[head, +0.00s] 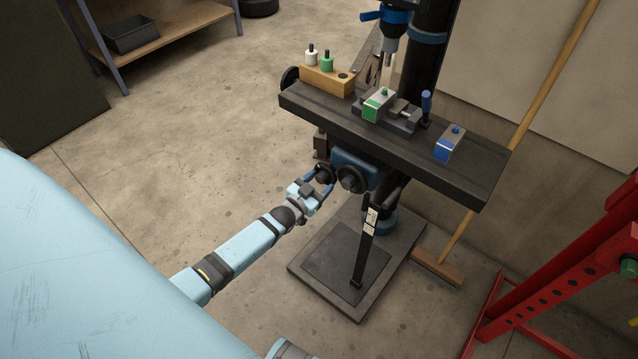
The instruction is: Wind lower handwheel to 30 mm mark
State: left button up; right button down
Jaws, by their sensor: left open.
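The machine stands on a dark base plate with its table (420,143) across the column. Below the table, at a blue housing, is a black round handwheel (351,179). A smaller dark round part (324,173) sits to its left, close to my fingers; I cannot tell if it is the wheel's handle. My left gripper (319,186) is open, with its blue fingers pointing at this part; contact cannot be told. A black upright bar with white labels (372,219) stands below the table; its marks are too small to read.
On the table are a wooden block (327,81) with white and green pieces, a vise (400,112) beside a green-marked block (377,104), and a blue-marked block (449,144). Another black wheel (290,77) is at the table's left end. A broom (438,267) and red frame (560,280) stand right.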

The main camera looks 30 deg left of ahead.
pick_arm(q)
jog(key=s+a+p, duration=0.1)
jog(key=s, duration=1.2)
jog(key=shift+s, duration=0.35)
pick_arm(e)
jog(key=shift+r, duration=0.3)
pick_arm(q)
jog(key=shift+a, duration=0.1)
pick_arm(e)
jog(key=shift+w, duration=0.15)
